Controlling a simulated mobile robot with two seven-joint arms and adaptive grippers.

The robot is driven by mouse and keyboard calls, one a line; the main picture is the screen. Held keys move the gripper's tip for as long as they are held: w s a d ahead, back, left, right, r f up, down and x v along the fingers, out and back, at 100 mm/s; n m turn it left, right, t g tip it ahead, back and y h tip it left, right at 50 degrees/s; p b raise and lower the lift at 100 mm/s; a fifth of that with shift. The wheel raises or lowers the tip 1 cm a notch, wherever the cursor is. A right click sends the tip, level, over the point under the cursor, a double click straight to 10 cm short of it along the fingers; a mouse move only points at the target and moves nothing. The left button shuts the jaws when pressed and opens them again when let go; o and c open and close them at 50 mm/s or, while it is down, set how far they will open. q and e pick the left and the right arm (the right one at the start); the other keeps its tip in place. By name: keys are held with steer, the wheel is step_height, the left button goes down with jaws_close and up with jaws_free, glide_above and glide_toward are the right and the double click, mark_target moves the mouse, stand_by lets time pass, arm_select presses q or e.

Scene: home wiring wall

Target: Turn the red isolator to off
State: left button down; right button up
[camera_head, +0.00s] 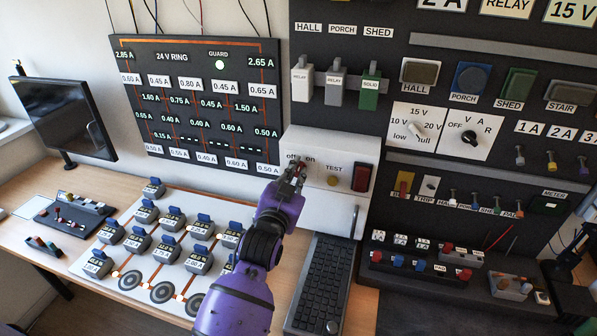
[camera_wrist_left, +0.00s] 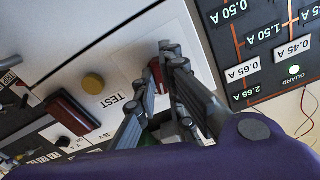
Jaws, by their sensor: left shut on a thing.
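The red isolator (camera_wrist_left: 156,76) is a small red handle on the white panel (camera_head: 343,150), under the labels "off" and "on" in the head view. My left gripper (camera_head: 290,175) reaches it from below and hides most of it there. In the left wrist view the fingers of my left gripper (camera_wrist_left: 165,70) are closed around the red handle, one on each side. The handle's exact angle is hard to tell behind the fingers. My right gripper is not in view.
A yellow TEST button (camera_head: 333,181) and a dark red rocker (camera_head: 362,177) sit just right of the isolator. A black keyboard (camera_head: 322,285) lies below. The guard board (camera_head: 205,105) is to the left, and the blue-topped blocks stand on a white board (camera_head: 120,283).

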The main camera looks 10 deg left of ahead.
arm_select(q)
steer(key=n, duration=0.4)
steer(key=c, duration=1.8)
jaws_free()
steer(key=shift+o, duration=0.2)
steer(key=s, duration=1.2)
steer(key=shift+a, duration=0.2)
steer(key=shift+c, duration=0.5)
